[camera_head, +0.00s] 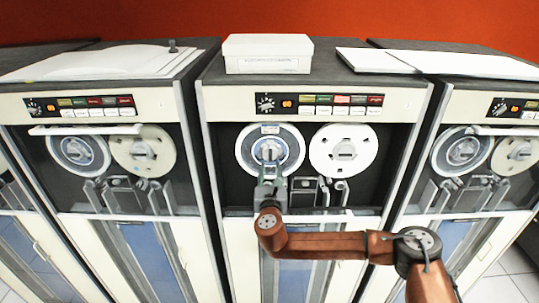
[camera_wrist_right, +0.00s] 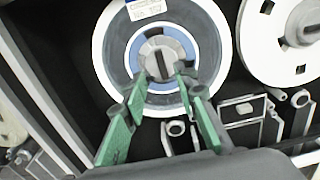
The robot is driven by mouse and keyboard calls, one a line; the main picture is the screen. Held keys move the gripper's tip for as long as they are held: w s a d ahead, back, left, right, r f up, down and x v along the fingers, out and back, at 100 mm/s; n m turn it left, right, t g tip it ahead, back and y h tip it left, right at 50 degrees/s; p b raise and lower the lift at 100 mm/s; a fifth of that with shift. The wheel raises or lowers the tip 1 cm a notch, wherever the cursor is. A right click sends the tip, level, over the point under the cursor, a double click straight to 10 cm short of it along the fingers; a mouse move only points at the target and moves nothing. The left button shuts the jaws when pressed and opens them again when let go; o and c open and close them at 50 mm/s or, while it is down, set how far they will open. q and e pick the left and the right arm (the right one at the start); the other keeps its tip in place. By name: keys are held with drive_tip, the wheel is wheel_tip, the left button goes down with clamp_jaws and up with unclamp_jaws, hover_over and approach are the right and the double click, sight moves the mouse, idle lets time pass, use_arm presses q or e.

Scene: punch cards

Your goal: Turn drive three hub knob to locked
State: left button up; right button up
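The middle tape drive (camera_head: 212,110) has a dark left reel with a blue ring (camera_head: 243,150); the reel also shows in the wrist view (camera_wrist_right: 112,50). Its grey hub knob (camera_head: 268,150) has a dark bar, which stands near upright, slightly tilted, in the wrist view (camera_wrist_right: 163,63). My right gripper (camera_head: 269,168) is in front of the reel's lower part. In the wrist view its green-padded fingers (camera_wrist_right: 160,84) are spread, with tips at the knob's lower left and lower right. Contact with the knob cannot be told. The drive's number is not readable. My left gripper is not in view.
A white reel (camera_head: 325,148) is to the right of the hub, with metal tape guides (camera_head: 338,188) below. Similar drives stand at left (camera_head: 20,110) and right (camera_head: 449,110). A white box (camera_head: 268,55) sits on the middle drive. A control panel (camera_head: 319,104) is above the reels.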

sight(270, 154)
drive_tip(key=w+p, duration=0.2)
drive_tip(key=w, duration=0.5)
drive_tip(key=shift+w+r, duration=0.1)
drive_tip(key=shift+w, duration=0.3)
drive_tip(key=shift+c, duration=0.7)
clamp_jaws()
drive_tip(key=shift+a, duration=0.1)
